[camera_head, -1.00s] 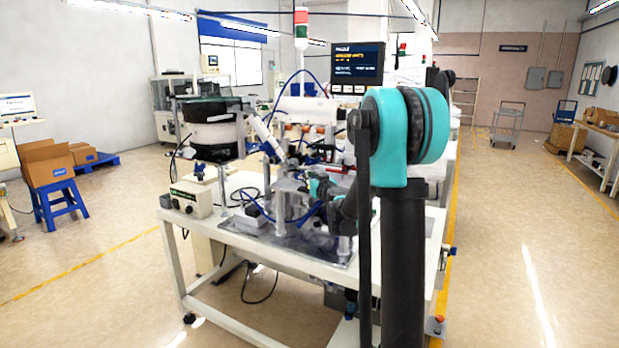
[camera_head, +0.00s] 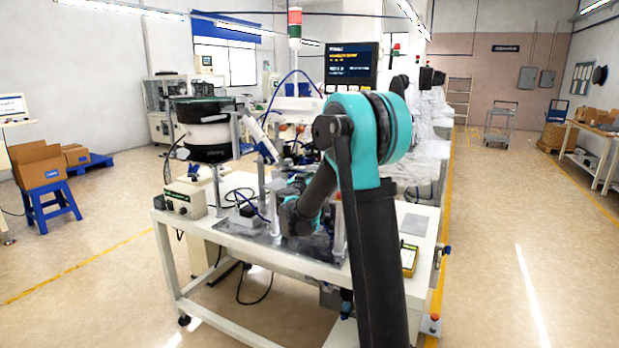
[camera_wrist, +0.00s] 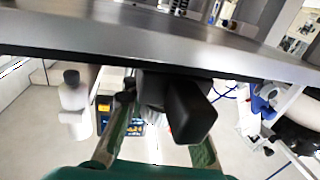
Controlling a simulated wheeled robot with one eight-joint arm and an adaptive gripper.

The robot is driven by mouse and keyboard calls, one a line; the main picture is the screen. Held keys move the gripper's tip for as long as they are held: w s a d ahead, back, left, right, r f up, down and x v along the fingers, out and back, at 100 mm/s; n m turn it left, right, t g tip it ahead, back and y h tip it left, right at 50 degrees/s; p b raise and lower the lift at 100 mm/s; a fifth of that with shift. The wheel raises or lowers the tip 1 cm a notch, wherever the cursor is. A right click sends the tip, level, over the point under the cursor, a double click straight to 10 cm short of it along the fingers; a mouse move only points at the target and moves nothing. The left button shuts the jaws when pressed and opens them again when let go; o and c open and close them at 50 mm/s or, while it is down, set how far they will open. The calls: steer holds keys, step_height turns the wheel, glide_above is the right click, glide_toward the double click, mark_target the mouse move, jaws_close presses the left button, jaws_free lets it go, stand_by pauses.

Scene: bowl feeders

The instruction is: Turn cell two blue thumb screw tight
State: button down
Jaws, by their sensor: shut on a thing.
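My gripper (camera_wrist: 160,117) shows in the wrist view, with a green-padded finger on each side of a dark blocky part (camera_wrist: 190,110). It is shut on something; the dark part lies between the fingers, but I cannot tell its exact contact. No blue thumb screw can be made out for certain. In the head view my arm reaches down to the fixture plate (camera_head: 262,238) on the white table, and the gripper is hidden there. A grey metal edge (camera_wrist: 170,42) crosses the upper wrist view close to the gripper.
A black bowl feeder (camera_head: 203,108) and a control box (camera_head: 186,198) stand left of the fixture. A display (camera_head: 351,65) rises behind it. A yellow-edged device (camera_head: 408,260) lies at the table's right. Blue tubing loops near the fixture. The aisle floor is clear.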

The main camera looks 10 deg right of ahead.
steer(key=shift+m+g+h, duration=0.3)
steer(key=shift+m+h, duration=0.1)
steer(key=shift+h, duration=0.2)
steer(key=c, duration=1.3)
jaws_free()
steer(key=shift+s, duration=0.1)
steer(key=v, duration=1.2)
